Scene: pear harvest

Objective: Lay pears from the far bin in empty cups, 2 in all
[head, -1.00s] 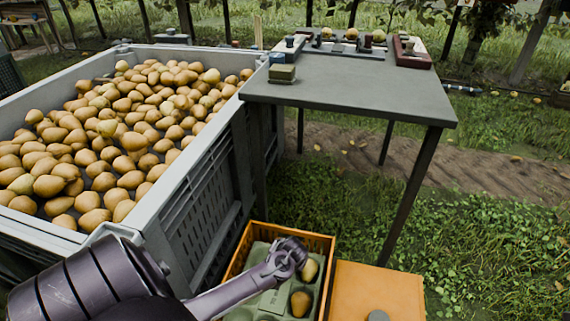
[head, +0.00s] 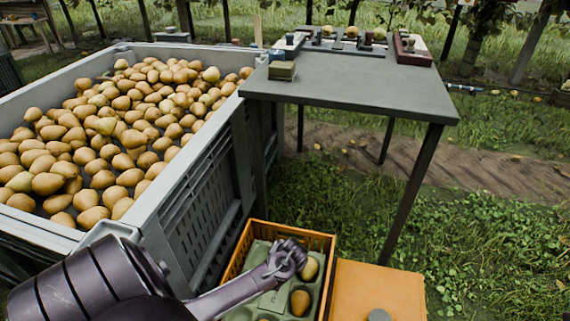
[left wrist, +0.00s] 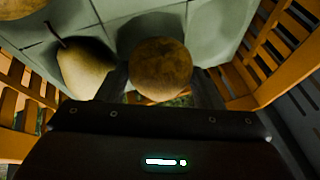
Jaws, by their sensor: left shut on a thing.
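The far bin (head: 190,165) is a large grey crate on the left, filled with many yellow-brown pears (head: 120,125). An orange crate (head: 325,240) at the bottom centre holds a grey-green cup tray (head: 258,254). Pears sit in some of its cups, one at the right (head: 309,268) and one nearer (head: 300,302). My left gripper (head: 290,262) is down over this tray. In the left wrist view it is shut on a round brown pear (left wrist: 160,67), with a dark cup hollow behind it. A stemmed pear (left wrist: 85,70) lies left of it. My right gripper is not in view.
A grey table (head: 350,85) stands behind the crate, with small boxes (head: 282,71) and trays along its back edge. An orange box lid (head: 375,290) is right of the crate. The crate's slatted walls (left wrist: 285,60) rise close around the gripper.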

